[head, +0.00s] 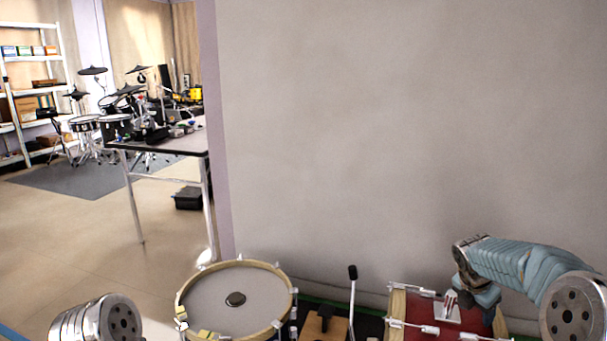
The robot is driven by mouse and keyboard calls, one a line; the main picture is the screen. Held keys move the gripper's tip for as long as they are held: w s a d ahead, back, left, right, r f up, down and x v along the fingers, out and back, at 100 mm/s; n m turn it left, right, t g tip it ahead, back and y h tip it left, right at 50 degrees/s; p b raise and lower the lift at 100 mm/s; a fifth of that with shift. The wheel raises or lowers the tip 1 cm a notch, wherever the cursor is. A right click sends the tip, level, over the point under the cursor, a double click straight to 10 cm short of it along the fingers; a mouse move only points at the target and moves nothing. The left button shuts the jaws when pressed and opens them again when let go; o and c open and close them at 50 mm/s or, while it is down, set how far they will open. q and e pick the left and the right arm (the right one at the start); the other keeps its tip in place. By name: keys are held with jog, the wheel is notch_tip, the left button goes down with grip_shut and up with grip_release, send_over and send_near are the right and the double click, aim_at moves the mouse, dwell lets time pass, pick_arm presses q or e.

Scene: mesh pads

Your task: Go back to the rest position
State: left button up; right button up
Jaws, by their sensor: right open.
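My right arm comes in from the right in a pale blue sleeve and bends down at the wall side. My right gripper (484,302) is at its lower end, over the red drum (425,312). Its fingers are small and partly hidden; no held thing shows. Of my left arm only a round metal joint shows at the bottom left; my left gripper is not in view.
A drum with a pale head (215,288) and wooden hoop stands at the bottom middle. A black-knobbed rod (352,300) rises between the drums. A plain grey wall (400,130) stands close behind. A table (180,143), drum kit (115,120) and shelves (30,90) are farther left.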

jog(key=s+a+f+m+y, duration=0.3)
jog(key=s+a+f+m, duration=0.2)
jog(key=a+f, duration=0.55)
jog(key=s+a+f+m+y, duration=0.3)
jog(key=s+a+f+m, duration=0.15)
jog(key=a+f, duration=0.6)
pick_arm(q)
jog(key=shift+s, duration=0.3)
pick_arm(e)
jog(key=s+a+f+m, duration=0.3)
jog(key=s+m, duration=0.2)
jog(key=s, duration=0.1)
jog(key=s+a+f+m+g+y, duration=0.1)
jog(key=s+a+f+m, duration=0.2)
jog(key=s+m, duration=0.2)
jog(key=s+a+f+m+y, duration=0.1)
jog(key=s+a+f+m, duration=0.2)
jog(key=s+m, duration=0.2)
jog(key=shift+s+a+m, duration=0.35)
jog(key=shift+s+a, duration=0.05)
jog(key=shift+s, duration=0.8)
